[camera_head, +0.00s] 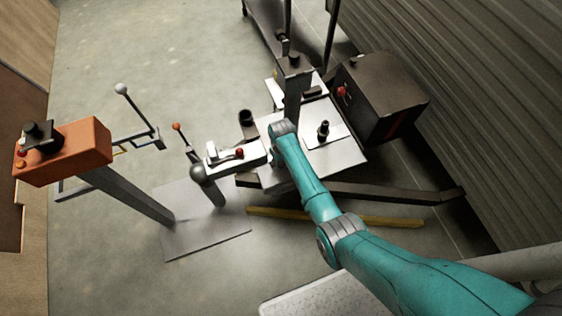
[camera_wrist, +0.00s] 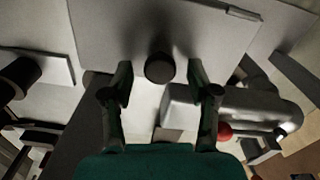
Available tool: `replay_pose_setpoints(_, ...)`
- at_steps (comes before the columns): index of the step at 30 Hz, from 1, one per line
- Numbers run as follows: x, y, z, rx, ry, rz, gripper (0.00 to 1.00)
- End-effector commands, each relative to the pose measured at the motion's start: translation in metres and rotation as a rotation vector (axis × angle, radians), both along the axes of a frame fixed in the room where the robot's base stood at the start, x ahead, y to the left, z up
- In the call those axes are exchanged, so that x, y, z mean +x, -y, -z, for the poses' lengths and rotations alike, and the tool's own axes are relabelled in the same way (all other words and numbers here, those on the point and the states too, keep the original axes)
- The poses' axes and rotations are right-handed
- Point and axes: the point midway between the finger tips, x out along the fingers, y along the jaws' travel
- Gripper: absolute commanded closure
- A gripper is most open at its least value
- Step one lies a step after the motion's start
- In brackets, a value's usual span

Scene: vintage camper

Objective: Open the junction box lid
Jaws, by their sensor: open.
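In the wrist view, my gripper (camera_wrist: 159,72) is open, with its two dark fingers apart. A dark round knob (camera_wrist: 159,67) shows between the fingertips, at the edge of a flat grey panel (camera_wrist: 150,25). The fingers do not visibly touch the knob, and its depth from them is unclear. In the head view my teal arm reaches over a light metal box top; my gripper's fingers are hidden there. That top carries a plate with an upright black knob (camera_head: 323,130). I cannot tell for sure which part is the junction box lid, and no raised lid is clear.
A dark box (camera_head: 385,95) with a red knob stands behind, by the corrugated wall. A grey fixture (camera_head: 235,155) with a red ball is left of my wrist; the red ball (camera_wrist: 225,130) also shows in the wrist view. An orange control box (camera_head: 65,152) stands far left.

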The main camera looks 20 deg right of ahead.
Motion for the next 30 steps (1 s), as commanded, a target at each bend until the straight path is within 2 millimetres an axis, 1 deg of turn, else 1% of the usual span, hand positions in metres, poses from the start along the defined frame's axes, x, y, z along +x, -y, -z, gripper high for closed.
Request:
replay_pose_setpoints(5,0.0002,0.0,-0.0002,0.0,0.0,0.0,0.41)
replay_pose_setpoints(8,0.0002,0.0,-0.0003,0.0,0.0,0.0,0.63)
replay_pose_setpoints(9,0.0002,0.0,-0.0003,0.0,0.0,0.0,0.73)
replay_pose_setpoints(11,0.0002,0.0,-0.0003,0.0,0.0,0.0,0.88)
replay_pose_setpoints(12,0.0002,0.0,-0.0004,0.0,0.0,0.0,0.98)
replay_pose_setpoints(13,0.0002,0.0,-0.0004,0.0,0.0,0.0,1.0)
replay_pose_setpoints(23,-0.0002,0.0,-0.0018,0.0,0.019,0.0,1.0)
replay_pose_setpoints(30,-0.0028,0.0,-0.0077,0.0,0.125,0.0,1.0)
